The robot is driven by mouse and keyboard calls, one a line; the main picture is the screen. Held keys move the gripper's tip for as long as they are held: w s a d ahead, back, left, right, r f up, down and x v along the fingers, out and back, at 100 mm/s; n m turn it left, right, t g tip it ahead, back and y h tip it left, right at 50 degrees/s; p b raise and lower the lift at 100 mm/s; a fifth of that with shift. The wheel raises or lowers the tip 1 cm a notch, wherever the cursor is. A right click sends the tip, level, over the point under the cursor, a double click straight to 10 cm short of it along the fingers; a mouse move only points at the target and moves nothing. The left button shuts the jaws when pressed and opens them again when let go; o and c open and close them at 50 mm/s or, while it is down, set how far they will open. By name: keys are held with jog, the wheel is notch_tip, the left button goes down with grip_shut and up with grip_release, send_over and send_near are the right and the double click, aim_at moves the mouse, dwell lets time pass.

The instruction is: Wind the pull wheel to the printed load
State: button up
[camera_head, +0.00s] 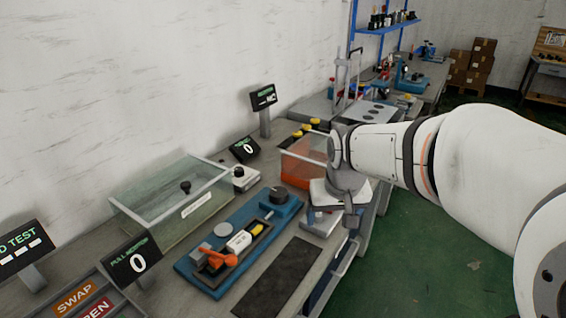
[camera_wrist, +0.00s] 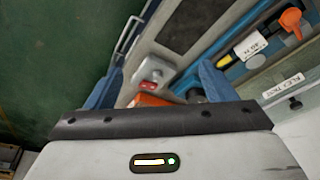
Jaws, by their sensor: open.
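The blue pull fixture (camera_head: 205,277) lies on the bench with an orange lever (camera_head: 218,257) and a white labelled part (camera_head: 239,241) on it. A dark round knob (camera_head: 279,195), which looks like the pull wheel, sits at its far right end. The pull monitor (camera_head: 133,262) reads 0. The label (camera_wrist: 250,45) in the wrist view is small and seems to read 40 N. My gripper (camera_head: 350,215) is above the bench's front edge, to the right of the knob and apart from it. In the wrist view my gripper (camera_wrist: 160,82) is open and empty, its fingers apart.
A clear-lidded box (camera_head: 175,200) stands behind the fixture. A dark mat (camera_head: 280,278) lies in front of it. An orange bin (camera_head: 303,160) stands behind my gripper. The green floor (camera_head: 440,250) is clear.

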jog(key=shift+o, duration=0.2)
jog(key=w+a+f, duration=0.1)
jog(key=w+a, duration=0.1)
jog(key=w, duration=0.5)
jog(key=w+a+f, duration=0.1)
jog(key=w+a, duration=0.2)
jog(key=w, duration=0.3)
jog(key=shift+w+f+n+t, duration=0.3)
jog(key=shift+w+n, duration=0.1)
send_near(279, 193)
jog(key=f, duration=0.2)
jog(key=shift+n+t+y, duration=0.3)
jog(key=shift+n+y, duration=0.1)
jog(key=x, duration=0.7)
jog(key=shift+w+d+f+p, duration=0.15)
jog(key=shift+w+d+p, duration=0.1)
jog(key=shift+p, duration=0.1)
jog(key=shift+c, duration=0.2)
